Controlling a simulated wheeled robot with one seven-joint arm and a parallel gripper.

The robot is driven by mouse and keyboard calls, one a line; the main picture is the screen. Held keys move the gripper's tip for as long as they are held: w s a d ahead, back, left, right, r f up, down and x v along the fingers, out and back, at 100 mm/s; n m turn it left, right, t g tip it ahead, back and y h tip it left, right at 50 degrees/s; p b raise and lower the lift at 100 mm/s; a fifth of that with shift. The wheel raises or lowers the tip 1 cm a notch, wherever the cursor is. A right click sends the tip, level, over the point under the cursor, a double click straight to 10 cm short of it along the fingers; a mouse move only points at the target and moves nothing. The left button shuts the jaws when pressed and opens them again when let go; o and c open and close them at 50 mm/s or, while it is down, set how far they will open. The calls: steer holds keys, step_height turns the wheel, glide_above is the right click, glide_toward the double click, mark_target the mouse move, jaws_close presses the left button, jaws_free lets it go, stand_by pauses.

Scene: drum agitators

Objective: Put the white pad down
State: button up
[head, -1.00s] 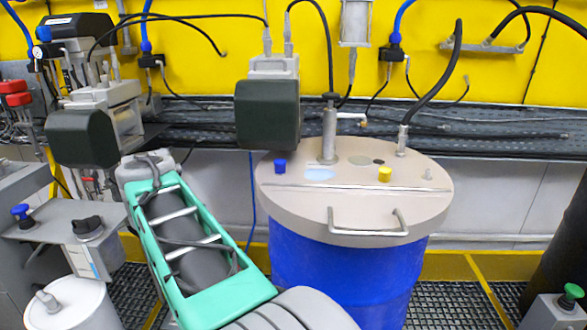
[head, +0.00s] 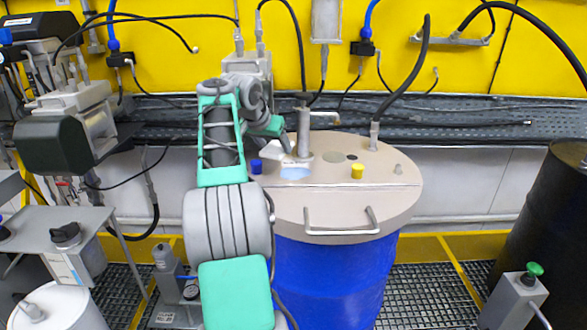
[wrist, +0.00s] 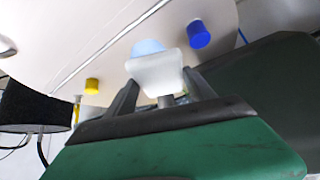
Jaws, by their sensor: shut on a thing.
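My gripper (head: 283,138) is shut on the white pad (head: 277,151), at the back left of the drum's beige lid (head: 335,212). In the wrist view the pad (wrist: 157,75) is a small pale block between the two fingers (wrist: 162,88). A light-blue patch (head: 296,173) lies on the lid just in front of the pad in the head view. It also shows beside the pad in the wrist view (wrist: 148,47), partly covered by it. The pad seems to be above the lid; I cannot tell whether it touches.
On the lid stand a blue cap (head: 256,167), a yellow cap (head: 357,171), an upright grey agitator shaft (head: 304,132) close to my gripper, and a front handle (head: 340,222). A dark agitator motor (head: 55,145) hangs at left. A black drum (head: 545,225) stands at right.

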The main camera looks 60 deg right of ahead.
mark_target(295, 173)
steer(key=d+f, duration=0.2)
steer(key=s+d+f, duration=0.1)
steer(key=d+f, duration=0.1)
steer(key=s+d+f, duration=0.1)
steer(key=d+f, duration=0.1)
steer(key=shift+s+d, duration=0.15)
steer(key=f, duration=0.2)
steer(key=d+f+p, duration=0.1)
steer(key=f, duration=0.1)
steer(key=shift+s, duration=0.1)
steer(key=shift+a, duration=0.15)
steer(key=shift+f, duration=0.35)
steer(key=o, duration=1.4)
steer(key=shift+f, duration=0.15)
steer(key=shift+f, duration=0.1)
steer(key=shift+s, duration=0.1)
